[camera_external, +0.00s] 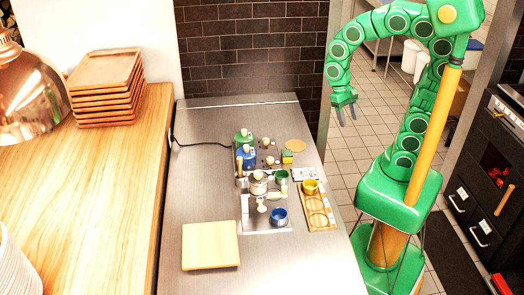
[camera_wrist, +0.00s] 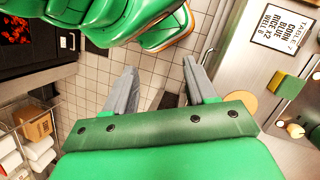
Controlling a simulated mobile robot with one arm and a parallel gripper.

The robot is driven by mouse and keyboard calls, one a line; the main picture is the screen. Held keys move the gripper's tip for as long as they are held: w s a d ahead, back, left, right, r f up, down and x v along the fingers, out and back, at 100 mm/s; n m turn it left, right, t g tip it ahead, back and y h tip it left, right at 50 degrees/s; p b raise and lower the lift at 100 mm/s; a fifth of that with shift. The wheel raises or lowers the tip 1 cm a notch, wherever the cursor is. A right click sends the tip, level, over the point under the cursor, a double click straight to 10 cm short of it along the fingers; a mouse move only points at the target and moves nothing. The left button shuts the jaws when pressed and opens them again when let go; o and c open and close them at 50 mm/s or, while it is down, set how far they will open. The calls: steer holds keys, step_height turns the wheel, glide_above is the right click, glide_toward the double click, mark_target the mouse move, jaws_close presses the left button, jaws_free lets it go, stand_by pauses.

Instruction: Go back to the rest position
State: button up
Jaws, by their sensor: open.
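My gripper (camera_external: 344,103) hangs in the air over the tiled floor, to the right of the steel counter (camera_external: 205,190) in the external view. Its two grey fingers point down and stand apart with nothing between them. In the wrist view my gripper (camera_wrist: 160,88) shows two spread grey fingers with floor tiles between them. My green arm is arched, with the gripper at its left end, clear of the counter and the things on it.
The counter holds a blue canister (camera_external: 246,158), a green canister (camera_external: 243,138), a blue cup (camera_external: 279,216), a yellow cup (camera_external: 310,187), a wooden board (camera_external: 210,245) and a order card (camera_wrist: 281,25). Stacked wooden trays (camera_external: 106,85) stand left. A lit oven (camera_external: 495,165) stands right.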

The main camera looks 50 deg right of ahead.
steer(key=s+d+r+n+t, duration=0.1)
steer(key=s+d+n, duration=0.3)
steer(key=d, duration=0.5)
steer(key=shift+s+d+r+t, duration=0.3)
steer(key=shift+s+t, duration=0.3)
steer(key=shift+s, duration=0.3)
stand_by(0.9)
